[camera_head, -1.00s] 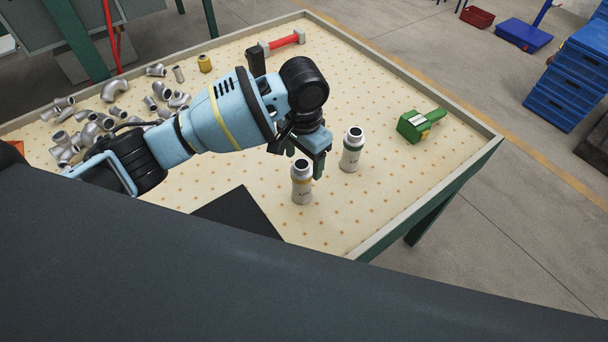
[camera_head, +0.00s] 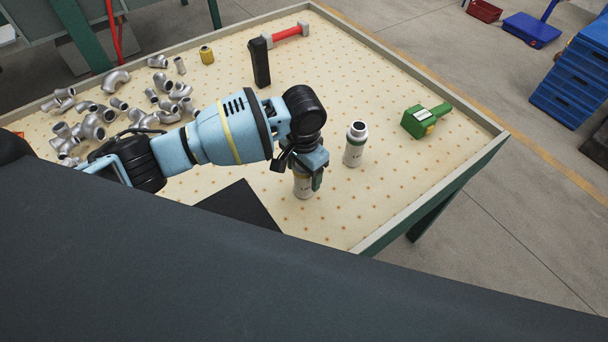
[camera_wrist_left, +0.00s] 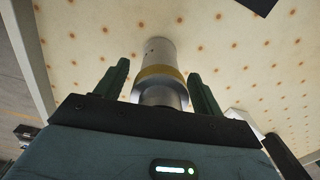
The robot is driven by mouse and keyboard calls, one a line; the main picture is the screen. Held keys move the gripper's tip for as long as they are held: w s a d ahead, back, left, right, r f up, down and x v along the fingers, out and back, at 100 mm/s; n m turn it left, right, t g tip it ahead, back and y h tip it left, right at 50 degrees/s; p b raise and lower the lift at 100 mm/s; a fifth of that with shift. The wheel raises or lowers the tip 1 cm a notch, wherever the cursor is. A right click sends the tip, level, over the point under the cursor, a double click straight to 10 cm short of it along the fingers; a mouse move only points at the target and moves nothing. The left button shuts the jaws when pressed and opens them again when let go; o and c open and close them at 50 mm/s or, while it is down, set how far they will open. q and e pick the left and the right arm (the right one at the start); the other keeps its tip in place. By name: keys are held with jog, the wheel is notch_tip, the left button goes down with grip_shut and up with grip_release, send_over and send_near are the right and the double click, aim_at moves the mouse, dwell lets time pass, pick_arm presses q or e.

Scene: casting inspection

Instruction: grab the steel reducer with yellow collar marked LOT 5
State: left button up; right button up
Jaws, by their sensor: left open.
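A steel reducer (camera_head: 304,190) stands upright on the table under my left gripper (camera_head: 304,172). In the left wrist view this reducer (camera_wrist_left: 159,52) shows a yellow collar and sits between the two green fingers of my left gripper (camera_wrist_left: 158,74). The fingers are open, one on each side, with a visible gap to it. Its upper part is hidden in the head view, and its lot number is not readable. A second, similar reducer (camera_head: 354,150) stands upright to the right; its marking is too small to read. My right gripper is not in view.
A green tool (camera_head: 425,121) lies at the right. A black block (camera_head: 261,63), a red-handled tool (camera_head: 287,33) and a yellow fitting (camera_head: 207,54) are farther back. Several grey pipe fittings (camera_head: 117,82) lie at the left. A dark mat (camera_head: 241,205) lies near the front.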

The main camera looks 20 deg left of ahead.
pick_arm(q)
jog(key=shift+r, duration=0.1)
jog(key=c, duration=1.2)
jog(key=shift+c, duration=0.6)
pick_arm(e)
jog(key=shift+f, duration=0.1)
pick_arm(q)
jog(key=shift+r, duration=0.1)
